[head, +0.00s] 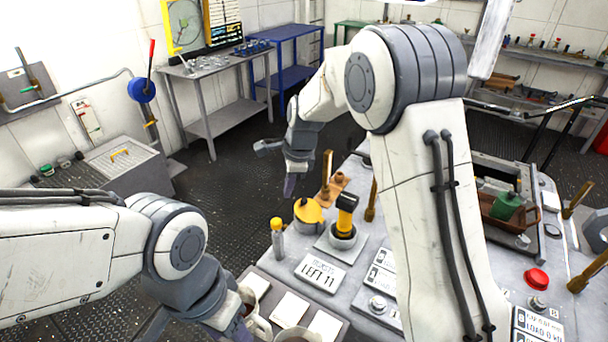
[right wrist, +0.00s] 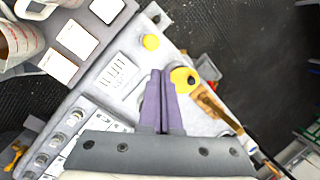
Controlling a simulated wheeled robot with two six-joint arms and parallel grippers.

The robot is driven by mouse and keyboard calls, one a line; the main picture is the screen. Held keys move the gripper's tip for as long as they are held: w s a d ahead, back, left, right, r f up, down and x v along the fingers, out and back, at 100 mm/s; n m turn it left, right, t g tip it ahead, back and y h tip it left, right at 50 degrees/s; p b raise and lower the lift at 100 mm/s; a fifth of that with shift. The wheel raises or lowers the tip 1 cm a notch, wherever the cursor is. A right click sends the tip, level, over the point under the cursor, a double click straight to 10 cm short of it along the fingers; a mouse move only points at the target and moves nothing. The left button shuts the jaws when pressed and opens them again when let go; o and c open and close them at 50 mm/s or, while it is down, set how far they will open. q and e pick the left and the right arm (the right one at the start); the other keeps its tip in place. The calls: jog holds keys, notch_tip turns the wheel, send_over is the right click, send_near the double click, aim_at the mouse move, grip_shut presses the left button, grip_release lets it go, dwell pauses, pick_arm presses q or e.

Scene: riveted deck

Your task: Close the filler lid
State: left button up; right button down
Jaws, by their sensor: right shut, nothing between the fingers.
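A round yellow lid (head: 308,210), which I take to be the filler lid, sits over a short grey neck on the deck panel. I cannot tell whether it lies fully flat. It also shows in the right wrist view (right wrist: 184,78), partly behind my fingers. My right gripper (head: 290,190) is shut and empty, above and a little left of the lid in the head view. Its purple fingers (right wrist: 160,74) point towards the panel. My left gripper (head: 236,332) is low at the bottom of the head view, partly hidden by its wrist; its jaws are unclear.
A black-and-yellow handle (head: 345,212) stands right of the lid. A yellow-topped post (head: 278,238) stands left of it. A brown bracket (head: 333,186) is behind it. A red button (head: 537,279) and a tray with a green container (head: 506,205) lie further right.

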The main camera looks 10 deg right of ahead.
jog(key=w+d+f+m+p, duration=0.1)
jog(key=w+d+m+p, duration=0.2)
jog(key=w+d+m, duration=0.55)
pick_arm(q)
notch_tip(320, 180, up, 7)
jog(key=p, duration=0.2)
jog(key=shift+r+p, duration=0.2)
jog(key=shift+p, duration=0.2)
pick_arm(e)
send_near(305, 200)
jog(key=shift+t, duration=0.4)
jog(key=x, duration=0.7)
jog(key=shift+s+a, duration=0.1)
jog(key=shift+s, duration=0.25)
